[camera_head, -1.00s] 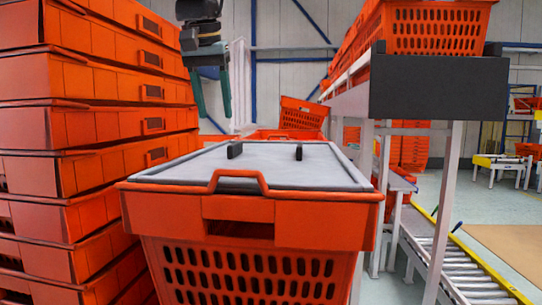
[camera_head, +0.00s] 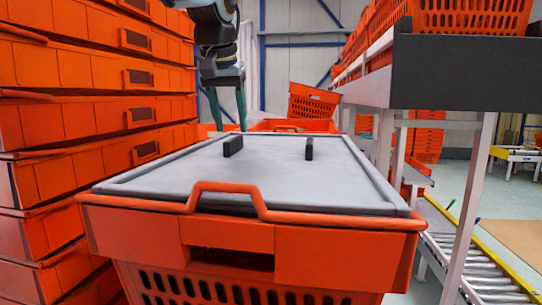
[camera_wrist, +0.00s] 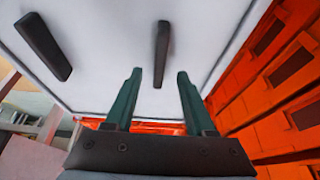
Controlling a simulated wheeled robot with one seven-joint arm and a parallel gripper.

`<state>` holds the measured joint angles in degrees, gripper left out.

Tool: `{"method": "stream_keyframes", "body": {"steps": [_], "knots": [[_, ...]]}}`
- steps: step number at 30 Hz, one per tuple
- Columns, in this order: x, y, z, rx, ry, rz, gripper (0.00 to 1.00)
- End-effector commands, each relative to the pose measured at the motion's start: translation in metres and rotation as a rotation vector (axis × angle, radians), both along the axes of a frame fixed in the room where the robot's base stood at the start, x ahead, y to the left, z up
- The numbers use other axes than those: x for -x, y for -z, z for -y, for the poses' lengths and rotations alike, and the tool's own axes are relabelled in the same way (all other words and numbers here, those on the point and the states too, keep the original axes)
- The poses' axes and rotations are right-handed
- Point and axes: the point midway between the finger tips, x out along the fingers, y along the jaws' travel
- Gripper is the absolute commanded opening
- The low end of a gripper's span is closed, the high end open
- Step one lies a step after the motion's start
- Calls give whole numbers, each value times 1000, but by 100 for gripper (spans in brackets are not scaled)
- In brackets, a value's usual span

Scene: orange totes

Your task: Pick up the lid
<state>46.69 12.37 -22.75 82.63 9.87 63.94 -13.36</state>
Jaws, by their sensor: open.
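The lid (camera_head: 275,175) is a flat light-grey panel with two upright dark handles. It lies on top of the orange tote (camera_head: 150,240) in front of me. The left handle (camera_head: 233,146) and the right handle (camera_head: 309,148) stand apart near its middle. My gripper (camera_head: 228,122) is at the far left of the lid, pointing down with green fingers. In the wrist view my gripper (camera_wrist: 155,73) is open and empty. There one handle (camera_wrist: 161,53) shows just beyond the fingertips and the other handle (camera_wrist: 43,46) farther left. I cannot tell the exact height above the lid.
A tall stack of orange totes (camera_head: 90,115) stands close on the left. On the right is a shelf (camera_head: 460,75) bearing orange totes, with a roller conveyor (camera_head: 445,265) below. More orange totes (camera_head: 313,102) stand behind the lid.

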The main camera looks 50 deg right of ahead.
Motion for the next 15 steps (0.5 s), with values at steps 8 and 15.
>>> {"method": "stream_keyframes", "body": {"steps": [8, 15], "knots": [[-8, 34, 13, -3, 0, -2, 55], [-10, 44, 16, -1, 0, -1, 55]]}}
